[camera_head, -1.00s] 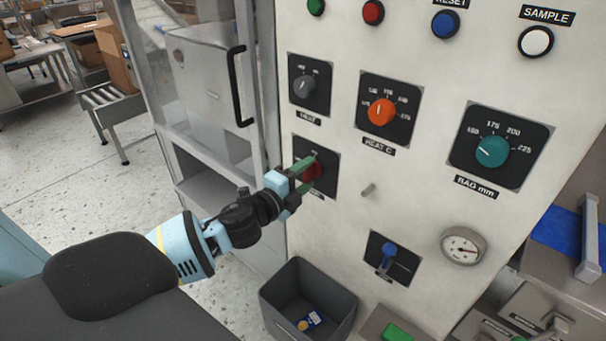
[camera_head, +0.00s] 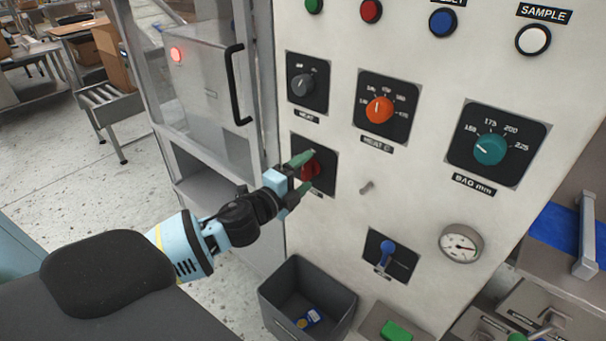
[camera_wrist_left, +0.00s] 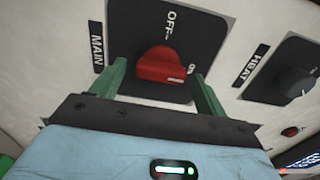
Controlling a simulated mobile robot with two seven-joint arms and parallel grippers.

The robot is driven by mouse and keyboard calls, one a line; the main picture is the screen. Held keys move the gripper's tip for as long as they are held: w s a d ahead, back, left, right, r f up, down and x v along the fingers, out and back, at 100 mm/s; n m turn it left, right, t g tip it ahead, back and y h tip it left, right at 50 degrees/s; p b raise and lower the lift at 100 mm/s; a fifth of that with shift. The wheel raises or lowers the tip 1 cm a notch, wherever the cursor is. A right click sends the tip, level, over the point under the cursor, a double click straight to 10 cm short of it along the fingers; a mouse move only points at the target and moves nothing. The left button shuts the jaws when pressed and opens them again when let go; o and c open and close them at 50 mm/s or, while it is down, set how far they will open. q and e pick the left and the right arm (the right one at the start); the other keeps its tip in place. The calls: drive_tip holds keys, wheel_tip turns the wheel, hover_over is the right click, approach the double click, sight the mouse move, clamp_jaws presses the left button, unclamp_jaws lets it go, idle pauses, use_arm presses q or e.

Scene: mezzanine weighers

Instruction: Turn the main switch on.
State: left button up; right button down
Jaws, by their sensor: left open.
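The main switch (camera_head: 311,169) is a red knob on a black plate at the left of the white panel, labelled MAIN in the left wrist view. There the knob (camera_wrist_left: 163,64) sits under the word OFF. A pale mark on the knob lies at its lower right, away from OFF, beside partly hidden lettering. My left gripper (camera_head: 306,170) is open at the switch, its green fingers on either side of the knob. In the wrist view, gaps show between the knob and both fingers. My right gripper is not in view.
A grey HEAT knob (camera_head: 303,84) is above the switch, and an orange knob (camera_head: 379,109) and teal knob (camera_head: 490,150) are to the right. A small peg (camera_head: 367,187) sticks out nearby. A grey bin (camera_head: 331,299) stands below. A red lamp (camera_head: 177,54) glows on the cabinet.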

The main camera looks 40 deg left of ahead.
use_arm(q)
drive_tip(key=s, duration=0.7)
drive_tip(key=shift+s+a+b, duration=0.3)
drive_tip(key=shift+s+b, duration=0.05)
drive_tip(key=shift+b, duration=0.1)
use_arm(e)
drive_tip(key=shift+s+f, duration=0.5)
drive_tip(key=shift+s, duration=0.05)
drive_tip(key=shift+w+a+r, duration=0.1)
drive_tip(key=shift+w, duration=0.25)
